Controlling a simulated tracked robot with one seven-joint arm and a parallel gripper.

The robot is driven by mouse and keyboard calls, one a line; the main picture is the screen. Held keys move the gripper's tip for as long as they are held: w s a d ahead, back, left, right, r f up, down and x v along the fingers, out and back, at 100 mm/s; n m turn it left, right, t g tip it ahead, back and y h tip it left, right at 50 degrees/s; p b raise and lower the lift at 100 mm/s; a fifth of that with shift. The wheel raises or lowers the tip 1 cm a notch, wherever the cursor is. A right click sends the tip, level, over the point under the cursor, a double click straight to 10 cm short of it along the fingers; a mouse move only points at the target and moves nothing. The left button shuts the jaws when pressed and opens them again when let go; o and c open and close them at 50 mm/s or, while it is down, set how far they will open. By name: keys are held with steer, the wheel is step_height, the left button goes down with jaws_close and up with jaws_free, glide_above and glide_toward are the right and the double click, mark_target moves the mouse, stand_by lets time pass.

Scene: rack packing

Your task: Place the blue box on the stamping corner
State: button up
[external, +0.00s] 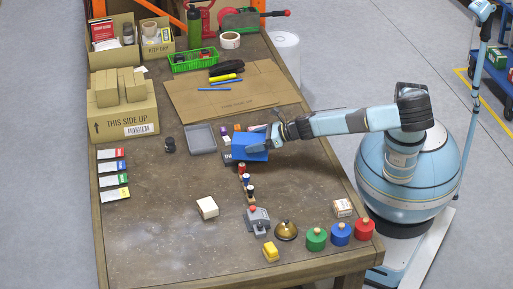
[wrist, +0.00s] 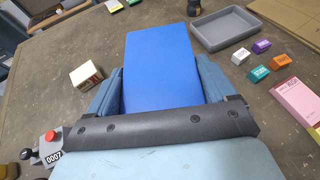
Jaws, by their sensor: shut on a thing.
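The blue box (external: 249,147) is held by my gripper (external: 262,143) over the middle of the table, near its right side. In the wrist view the blue box (wrist: 162,60) fills the space between the two fingers of my gripper (wrist: 160,85), which are shut on its sides. Whether it touches the things below it cannot be told. No area is plainly marked as the stamping corner. Near the front right are a grey device with a red button (external: 258,220), a brass bell (external: 286,231), and green (external: 316,239), blue (external: 340,234) and red (external: 364,229) knobbed round pieces.
A grey tray (external: 201,139) lies left of the blue box. Small handled pieces (external: 247,185) stand just in front of it. Cards (external: 113,180) line the left. The front left is clear.

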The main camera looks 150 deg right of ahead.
steer(key=s+a+f+m+g+h, duration=0.1)
steer(key=s+a+m+g, duration=0.25)
steer(key=a, duration=0.45)
steer(key=s+a+f+m+g, duration=0.1)
steer(key=s+a+m+g, duration=0.2)
steer(key=a, duration=0.6)
steer(key=s+a+r+m+g+y, duration=0.1)
steer(key=s+a+r+m+g, duration=0.3)
steer(key=s+a, duration=0.7)
steer(key=shift+n, duration=0.55)
steer(key=shift+w+d+f, duration=0.75)
steer(key=shift+w+f, duration=0.7)
steer(key=shift+w, duration=0.75)
steer(key=shift+w+d+f, duration=0.8)
steer(key=shift+w+f, duration=0.7)
steer(key=shift+w, duration=0.75)
steer(key=shift+w+d+f, duration=0.75)
steer(key=shift+w+f, duration=0.7)
steer(key=shift+w, duration=0.75)
steer(key=shift+f, duration=1.35)
steer(key=o, duration=1.1)
